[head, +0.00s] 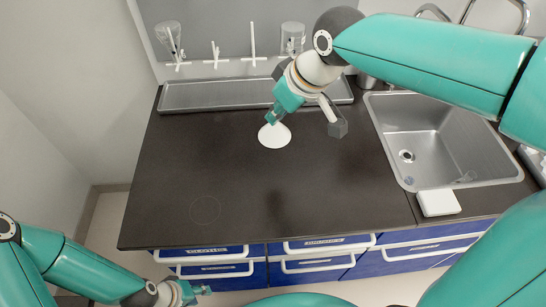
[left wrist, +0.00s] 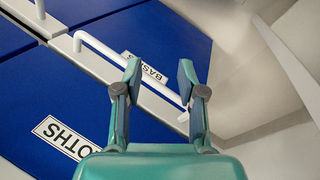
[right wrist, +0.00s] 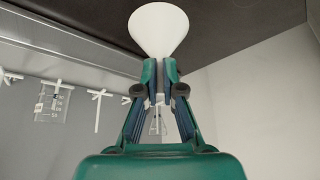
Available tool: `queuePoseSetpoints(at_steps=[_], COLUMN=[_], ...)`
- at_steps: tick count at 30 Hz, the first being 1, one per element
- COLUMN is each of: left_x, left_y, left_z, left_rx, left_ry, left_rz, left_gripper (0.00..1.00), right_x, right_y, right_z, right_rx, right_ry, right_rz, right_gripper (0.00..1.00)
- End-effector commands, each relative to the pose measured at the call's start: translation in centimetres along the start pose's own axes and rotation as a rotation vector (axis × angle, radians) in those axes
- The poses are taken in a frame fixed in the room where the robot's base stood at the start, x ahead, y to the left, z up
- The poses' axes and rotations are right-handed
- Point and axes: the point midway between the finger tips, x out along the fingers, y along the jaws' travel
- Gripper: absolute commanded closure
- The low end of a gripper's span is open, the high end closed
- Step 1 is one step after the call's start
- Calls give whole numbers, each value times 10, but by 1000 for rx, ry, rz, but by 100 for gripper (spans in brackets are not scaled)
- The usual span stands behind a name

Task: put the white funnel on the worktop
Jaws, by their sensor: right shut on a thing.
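The white funnel (head: 274,135) is over the back middle of the dark worktop (head: 207,165), wide end away from my right gripper (head: 272,118). That gripper is shut on its narrow end. In the right wrist view the funnel (right wrist: 158,30) stands out beyond the fingertips (right wrist: 161,72), its cone against the dark worktop surface. I cannot tell whether its rim touches the worktop. My left gripper (head: 193,291) is low in front of the drawers. In the left wrist view it (left wrist: 158,75) is open and empty, fingers apart near a white drawer handle (left wrist: 130,67).
A metal tray (head: 215,94) lies along the back, below a wall rack with glassware (head: 170,40). A sink (head: 440,140) is at the right, with a white block (head: 438,202) at its front edge. Blue drawers (head: 215,269) are below the worktop. The worktop's left and front are clear.

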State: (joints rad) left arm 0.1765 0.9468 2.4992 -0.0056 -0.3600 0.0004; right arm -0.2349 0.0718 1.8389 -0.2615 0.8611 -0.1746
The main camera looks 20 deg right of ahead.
Motion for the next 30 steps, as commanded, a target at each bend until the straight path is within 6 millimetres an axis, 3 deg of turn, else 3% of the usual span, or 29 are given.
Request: queuePoseSetpoints(at_steps=[3, 10, 25, 30], left_x=[3, 4, 8, 8], left_y=[-1, -2, -3, -3], left_z=[0, 0, 0, 0], left_rx=[0, 0, 0, 0], left_ry=[0, 1, 1, 1], left_rz=[0, 0, 0, 0], left_gripper=[60, 60, 60, 60], right_x=[31, 78, 126, 131], right_y=[0, 0, 1, 1], right_z=[18, 41, 65, 67], right_rx=[1, 0, -1, -1], right_ry=[-7, -5, -4, 0], right_rz=[-2, -1, 0, 0], right_gripper=[100, 100, 100, 100])
